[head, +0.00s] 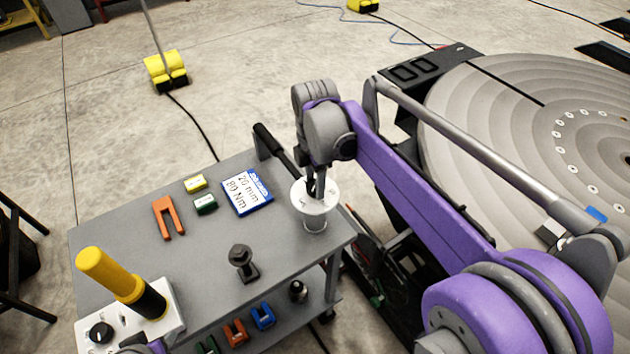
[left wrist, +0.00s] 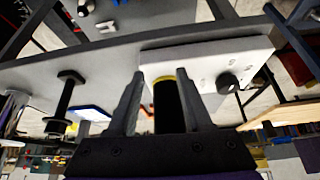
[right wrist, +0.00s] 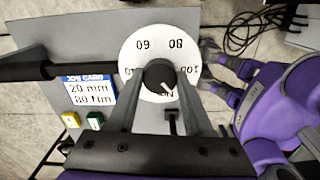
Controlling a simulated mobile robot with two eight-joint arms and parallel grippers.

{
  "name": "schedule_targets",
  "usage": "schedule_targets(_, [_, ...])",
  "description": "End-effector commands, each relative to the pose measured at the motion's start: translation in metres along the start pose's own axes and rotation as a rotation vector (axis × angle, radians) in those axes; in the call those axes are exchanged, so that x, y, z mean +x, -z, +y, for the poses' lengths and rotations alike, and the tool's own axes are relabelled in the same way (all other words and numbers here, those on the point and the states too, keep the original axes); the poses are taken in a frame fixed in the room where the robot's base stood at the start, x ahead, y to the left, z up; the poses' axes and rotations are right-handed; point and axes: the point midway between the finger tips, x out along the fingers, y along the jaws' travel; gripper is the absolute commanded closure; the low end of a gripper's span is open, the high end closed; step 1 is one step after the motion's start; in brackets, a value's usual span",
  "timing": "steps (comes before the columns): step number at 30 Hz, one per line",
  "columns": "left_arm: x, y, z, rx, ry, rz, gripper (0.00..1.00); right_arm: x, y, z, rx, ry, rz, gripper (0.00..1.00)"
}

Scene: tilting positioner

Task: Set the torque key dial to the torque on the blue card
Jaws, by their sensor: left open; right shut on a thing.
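The torque key's white dial (head: 317,197) stands at the right end of the grey cart; its black bar (head: 268,143) runs to the back left. In the right wrist view the dial (right wrist: 135,48) shows 60, 80 and 100 around a black knob (right wrist: 160,75). The knob's white pointer line points to the lower right, away from 80. My right gripper (right wrist: 158,80) is shut on this knob from above. The blue card (head: 247,192) lies beside the dial and reads 80 Nm. My left gripper (left wrist: 160,76) is open, with a black and yellow handle (left wrist: 168,105) between its fingers.
The yellow and black handle (head: 122,284) rises from a white box with a small black knob (head: 101,332). On the cart lie an orange fork piece (head: 168,217), yellow (head: 196,183) and green blocks (head: 205,204) and a black fitting (head: 242,262). A large round table (head: 500,110) stands right.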

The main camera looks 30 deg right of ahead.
Motion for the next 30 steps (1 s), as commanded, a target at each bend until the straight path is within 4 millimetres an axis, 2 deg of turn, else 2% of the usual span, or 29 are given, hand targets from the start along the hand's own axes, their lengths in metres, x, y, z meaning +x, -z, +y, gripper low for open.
schedule_targets(30, [0.0028,-0.0034,0.0000,0.000,0.000,-0.003,0.50,-0.0003,0.0000,0.0003,0.940,0.002,-0.002,1.00])
